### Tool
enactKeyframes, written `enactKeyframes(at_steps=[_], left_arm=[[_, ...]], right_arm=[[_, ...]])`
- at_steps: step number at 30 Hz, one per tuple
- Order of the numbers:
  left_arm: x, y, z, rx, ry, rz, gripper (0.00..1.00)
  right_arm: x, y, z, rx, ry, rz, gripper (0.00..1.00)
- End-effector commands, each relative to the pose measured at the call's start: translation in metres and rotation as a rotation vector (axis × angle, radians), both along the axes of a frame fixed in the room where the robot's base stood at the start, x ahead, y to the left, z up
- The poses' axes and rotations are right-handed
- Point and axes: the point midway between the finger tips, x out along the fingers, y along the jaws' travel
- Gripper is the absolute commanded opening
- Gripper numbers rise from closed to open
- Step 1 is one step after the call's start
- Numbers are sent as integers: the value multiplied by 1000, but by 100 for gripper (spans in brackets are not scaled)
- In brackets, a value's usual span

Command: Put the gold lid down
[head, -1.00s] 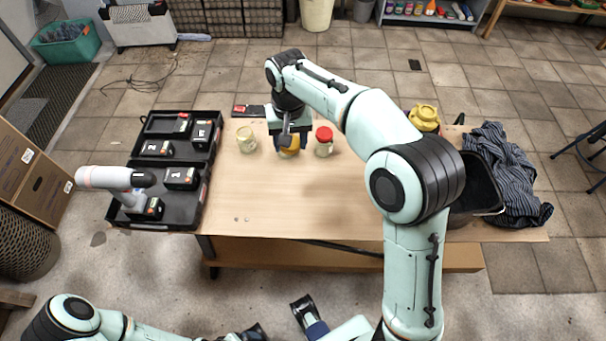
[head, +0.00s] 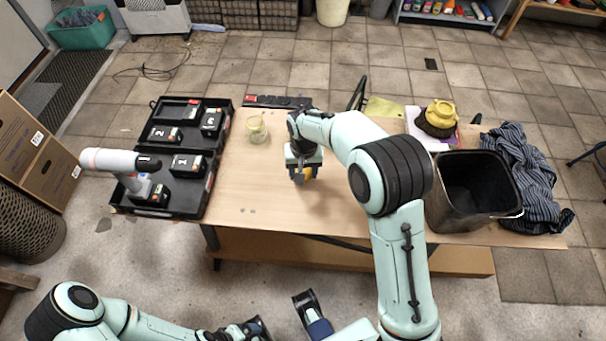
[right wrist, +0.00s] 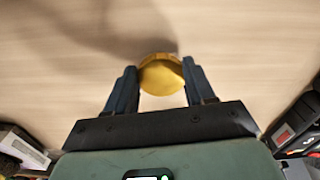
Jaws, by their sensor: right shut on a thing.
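The gold lid (right wrist: 162,78) is between the fingers of my right gripper (right wrist: 160,72) in the right wrist view, which is shut on it. In the head view my right gripper (head: 303,173) is over the middle of the wooden table, with a bit of the gold lid (head: 310,172) showing beside its fingers. Bare wood lies beyond the lid, with a shadow on it. I cannot tell whether the lid touches the table. My left gripper (head: 256,329) is low at the bottom of the head view, away from the table; its fingers are unclear.
A pale glass jar (head: 257,130) stands at the table's back left. A black tool case (head: 185,205) and drill (head: 120,162) are left. A black bin (head: 465,205), striped cloth (head: 525,180) and yellow object (head: 440,115) are right. The front middle (head: 270,205) is clear.

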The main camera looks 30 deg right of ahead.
Motion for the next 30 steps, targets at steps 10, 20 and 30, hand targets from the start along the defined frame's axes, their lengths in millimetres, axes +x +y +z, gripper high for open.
enactKeyframes(at_steps=[10,20,30], left_arm=[[1,0,-3,1,-5,1,93],[2,0,-6,1,-9,2,93],[3,0,-7,1,-11,3,93]], right_arm=[[0,0,-20,0,1,1,17],[0,0,-29,1,2,0,17],[-1,0,-34,-1,5,0,79]])
